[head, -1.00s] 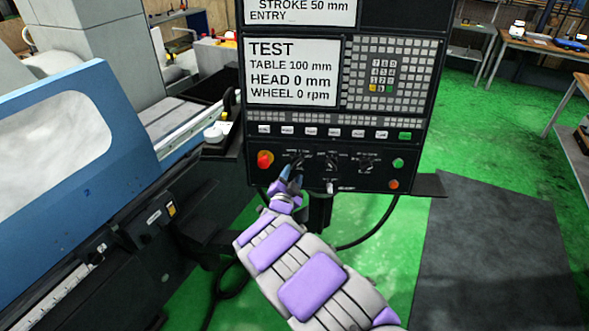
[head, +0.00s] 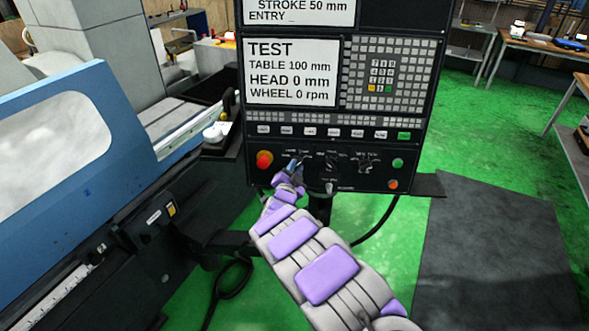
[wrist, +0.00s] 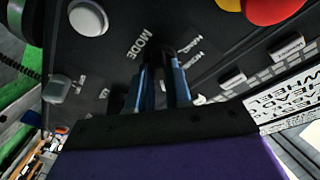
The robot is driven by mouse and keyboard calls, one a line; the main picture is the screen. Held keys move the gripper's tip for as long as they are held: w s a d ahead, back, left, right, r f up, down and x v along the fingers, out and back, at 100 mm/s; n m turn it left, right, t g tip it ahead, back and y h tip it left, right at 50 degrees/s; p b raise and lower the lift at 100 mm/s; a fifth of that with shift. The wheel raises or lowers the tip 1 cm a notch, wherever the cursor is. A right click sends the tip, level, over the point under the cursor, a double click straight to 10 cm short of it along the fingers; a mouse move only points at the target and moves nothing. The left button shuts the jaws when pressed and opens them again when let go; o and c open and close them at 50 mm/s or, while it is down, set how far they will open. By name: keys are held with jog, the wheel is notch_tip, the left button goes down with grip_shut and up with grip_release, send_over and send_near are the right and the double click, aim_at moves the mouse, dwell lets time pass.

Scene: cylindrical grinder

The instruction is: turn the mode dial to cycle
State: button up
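The control panel (head: 342,176) stands in front of me, with the word MODE printed beside a dark dial (wrist: 162,54) in the wrist view. The screen (head: 291,73) reads TEST, with table 100 mm, head 0 mm and wheel 0 rpm. My gripper (head: 293,167) is at the left dial of the panel's row. In the wrist view its two blue fingers (wrist: 162,75) stand close together, one on each side of the dial, and look shut on it. The fingers hide most of the dial, so its pointer cannot be read.
A red emergency button (head: 264,159) is just left of my gripper. Two more dials (head: 366,163) are to the right, with a small lever (head: 329,187) below. Green and orange buttons (head: 397,163) are at the right edge. The blue machine guard (head: 85,130) stands left.

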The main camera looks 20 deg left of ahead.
grip_shut()
jog(key=n+y, duration=0.1)
jog(key=n, duration=0.4)
jog(key=shift+d+p, duration=0.15)
jog(key=shift+p, duration=0.2)
jog(key=shift+o, duration=2.4)
grip_release()
jog(key=v, duration=1.7)
jog(key=shift+f, duration=0.3)
